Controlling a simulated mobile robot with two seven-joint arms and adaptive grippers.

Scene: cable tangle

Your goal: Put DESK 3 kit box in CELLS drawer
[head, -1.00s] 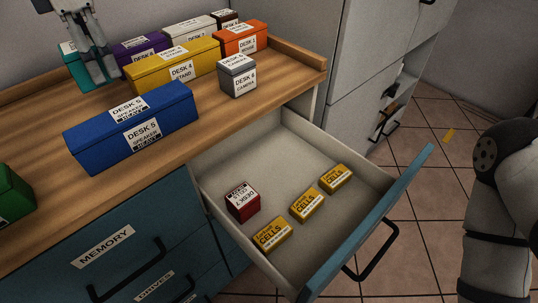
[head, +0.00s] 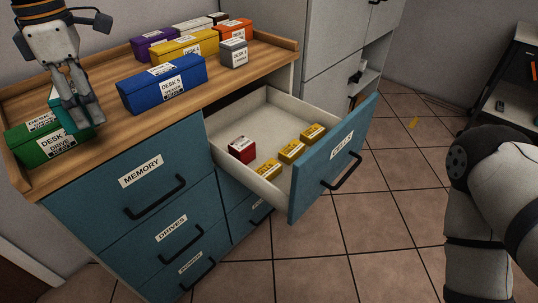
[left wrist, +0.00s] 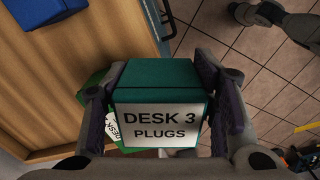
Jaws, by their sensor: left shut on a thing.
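The teal DESK 3 PLUGS box (left wrist: 157,85) is held between the two fingers of my left gripper (left wrist: 163,110), label facing the left wrist camera. In the head view my left gripper (head: 78,112) is over the left front part of the counter, and the teal box (head: 62,116) is partly hidden behind the fingers, in front of or above the green box. The CELLS drawer (head: 340,150) is pulled open at the right of the cabinet. Inside it are a small red box (head: 242,149) and three yellow cell packs (head: 292,150). My right gripper is out of view.
A green DESK box (head: 40,147) sits at the counter's left end. A blue DESK 5 box (head: 163,85) stands at the middle, with several other kit boxes behind it. The MEMORY drawer (head: 150,185) is shut. The drawer's middle and back floor have free room.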

